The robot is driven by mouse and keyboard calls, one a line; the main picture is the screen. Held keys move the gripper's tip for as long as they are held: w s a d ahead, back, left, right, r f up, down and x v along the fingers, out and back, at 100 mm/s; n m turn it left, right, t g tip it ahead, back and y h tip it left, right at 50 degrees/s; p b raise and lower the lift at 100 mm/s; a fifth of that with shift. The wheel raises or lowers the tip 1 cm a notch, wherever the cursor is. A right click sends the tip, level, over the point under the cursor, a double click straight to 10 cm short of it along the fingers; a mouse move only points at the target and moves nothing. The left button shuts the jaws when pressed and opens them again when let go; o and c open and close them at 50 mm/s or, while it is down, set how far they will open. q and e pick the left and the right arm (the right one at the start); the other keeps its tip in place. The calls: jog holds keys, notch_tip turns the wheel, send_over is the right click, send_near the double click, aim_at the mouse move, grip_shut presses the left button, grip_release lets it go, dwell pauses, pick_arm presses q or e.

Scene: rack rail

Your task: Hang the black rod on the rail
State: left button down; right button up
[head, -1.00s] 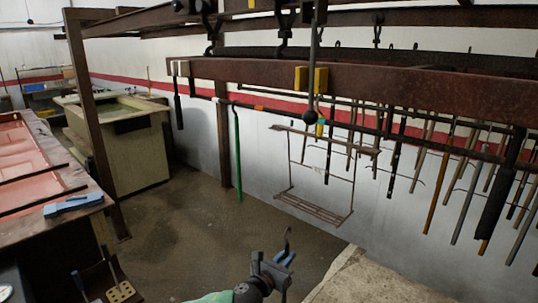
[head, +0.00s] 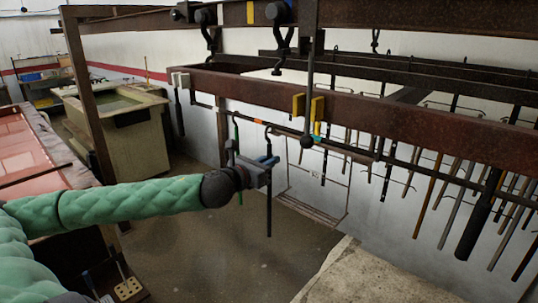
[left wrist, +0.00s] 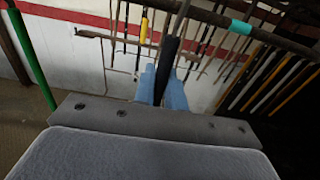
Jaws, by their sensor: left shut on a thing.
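My left gripper (head: 265,165) is shut on the black rod (head: 268,210), with its blue fingers around the upper part. The rod hangs upright below the gripper, and its hooked top shows just above the fingers, close to the thin dark rail (head: 345,148) in the picture. I cannot tell whether the hook touches the rail. In the left wrist view the rod (left wrist: 168,55) stands between the two blue fingertips (left wrist: 162,90), and the rail (left wrist: 205,15) crosses the top. My right gripper is not in view.
A green rod (head: 240,195) hangs just left of the gripper. A wire frame (head: 347,190) and several rods (head: 450,205) hang to the right. A thick rusty beam (head: 380,115) runs above the rail. A pale tank (head: 125,125) stands at the left.

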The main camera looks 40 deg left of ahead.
pick_arm(q)
jog(key=w+f+p, duration=0.1)
jog(key=w+f, duration=0.1)
jog(key=w, duration=0.6)
jog(key=shift+d, duration=0.3)
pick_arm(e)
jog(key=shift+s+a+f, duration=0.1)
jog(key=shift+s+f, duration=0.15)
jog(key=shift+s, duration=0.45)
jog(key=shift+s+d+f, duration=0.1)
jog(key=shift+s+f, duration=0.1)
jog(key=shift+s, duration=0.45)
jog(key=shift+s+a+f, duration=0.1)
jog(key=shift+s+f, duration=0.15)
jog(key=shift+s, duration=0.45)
